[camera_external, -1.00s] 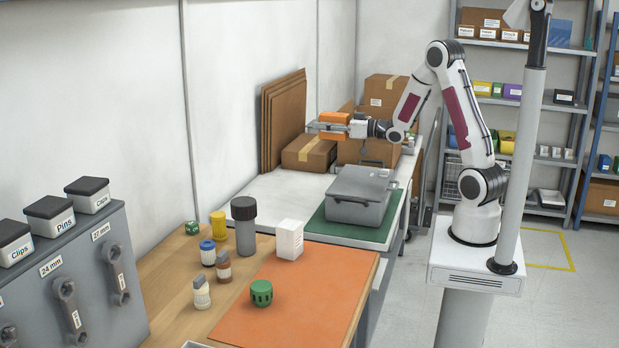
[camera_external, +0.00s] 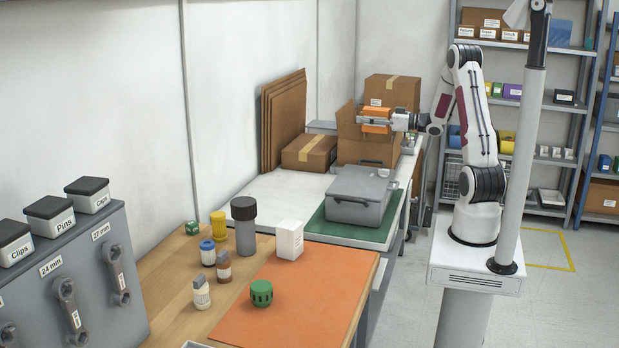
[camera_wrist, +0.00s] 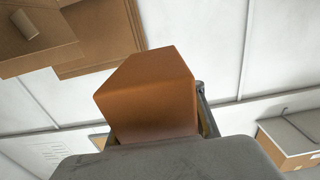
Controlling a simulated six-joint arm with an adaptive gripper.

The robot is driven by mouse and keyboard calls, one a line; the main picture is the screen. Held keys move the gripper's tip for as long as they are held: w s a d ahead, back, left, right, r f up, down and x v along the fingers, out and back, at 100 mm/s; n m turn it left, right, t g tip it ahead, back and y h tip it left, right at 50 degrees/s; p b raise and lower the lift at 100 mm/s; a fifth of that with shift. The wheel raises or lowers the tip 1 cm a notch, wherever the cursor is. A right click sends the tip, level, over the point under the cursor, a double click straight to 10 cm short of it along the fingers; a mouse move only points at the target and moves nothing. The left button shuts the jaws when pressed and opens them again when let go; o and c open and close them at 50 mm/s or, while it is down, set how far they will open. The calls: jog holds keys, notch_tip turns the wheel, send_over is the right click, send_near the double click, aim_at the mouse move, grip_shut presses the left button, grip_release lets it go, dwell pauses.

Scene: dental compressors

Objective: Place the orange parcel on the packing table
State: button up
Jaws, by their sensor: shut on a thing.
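The orange parcel (camera_external: 375,119) is held by my gripper (camera_external: 385,121) in the external view, in front of the open cardboard box at the back of the bench. My gripper is shut on it. In the wrist view the parcel (camera_wrist: 150,98) fills the middle, with a finger (camera_wrist: 205,110) showing along its right side. The white bench top (camera_external: 275,190) lies toward the front left of the parcel. I cannot tell for sure which surface is the packing table.
A taped box (camera_external: 309,152) and flat cardboard sheets (camera_external: 284,120) stand by the wall. A grey case (camera_external: 360,194) stands on a green mat (camera_external: 345,230). Nearer are an orange mat (camera_external: 300,290) and several bottles. The white top left of the case is clear.

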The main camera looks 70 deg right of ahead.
jog(key=s+d+f, duration=0.2)
jog(key=s+d, duration=0.2)
jog(key=s, duration=0.8)
jog(key=s+d+f, duration=0.2)
jog(key=s+d, duration=0.2)
jog(key=s, duration=0.8)
notch_tip(320, 180, down, 22)
jog(key=shift+a+f, duration=0.15)
jog(key=w, duration=1.4)
jog(key=shift+w, duration=0.1)
jog(key=shift+w, duration=1.85)
jog(key=shift+f, duration=0.1)
